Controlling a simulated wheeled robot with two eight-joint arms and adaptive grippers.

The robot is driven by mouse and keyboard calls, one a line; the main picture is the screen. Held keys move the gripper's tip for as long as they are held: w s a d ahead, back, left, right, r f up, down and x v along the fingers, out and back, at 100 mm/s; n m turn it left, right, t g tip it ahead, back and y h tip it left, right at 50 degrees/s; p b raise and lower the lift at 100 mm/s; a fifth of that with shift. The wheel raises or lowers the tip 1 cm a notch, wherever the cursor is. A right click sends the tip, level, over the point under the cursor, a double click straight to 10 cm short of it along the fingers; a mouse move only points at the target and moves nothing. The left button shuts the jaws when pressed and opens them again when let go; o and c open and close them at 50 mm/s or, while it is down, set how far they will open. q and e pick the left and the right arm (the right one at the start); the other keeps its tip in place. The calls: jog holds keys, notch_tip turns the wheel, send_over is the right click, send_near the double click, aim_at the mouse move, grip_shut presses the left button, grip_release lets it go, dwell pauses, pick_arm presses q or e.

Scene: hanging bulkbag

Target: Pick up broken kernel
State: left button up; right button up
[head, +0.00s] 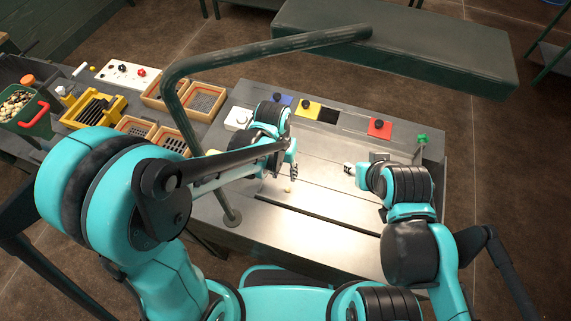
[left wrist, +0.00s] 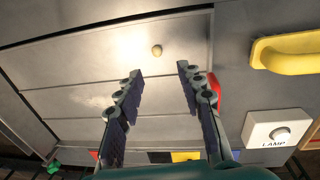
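A small tan kernel (head: 289,189) lies alone on the bare metal worktop (head: 330,215). Whether it is broken is too small to tell. My left gripper (head: 293,172) is above the worktop close to the kernel. In the left wrist view the kernel (left wrist: 157,50) lies a little beyond the fingertips, roughly in line with the gap between them. The fingers of my left gripper (left wrist: 161,73) are spread with nothing between them. My right gripper (head: 353,170) hovers over the right part of the worktop, apart from the kernel; its fingers are too small to read.
Blue, yellow (head: 307,108) and red (head: 380,127) panels line the worktop's back. A white lamp switch (left wrist: 279,130) and a yellow handle (left wrist: 285,52) sit at the side. A dark green bent pipe (head: 172,110) rises over the left side. Sieve trays (head: 205,100) stand at left.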

aim_at(287, 188)
pick_arm(q)
jog(key=f+b, duration=0.1)
jog(key=f, duration=0.4)
jog(key=d+f+b, duration=0.1)
jog(key=f, duration=0.2)
jog(key=shift+s+b, duration=0.25)
jog(key=shift+b, duration=0.05)
jog(key=shift+r, duration=0.1)
jog(key=c, duration=0.7)
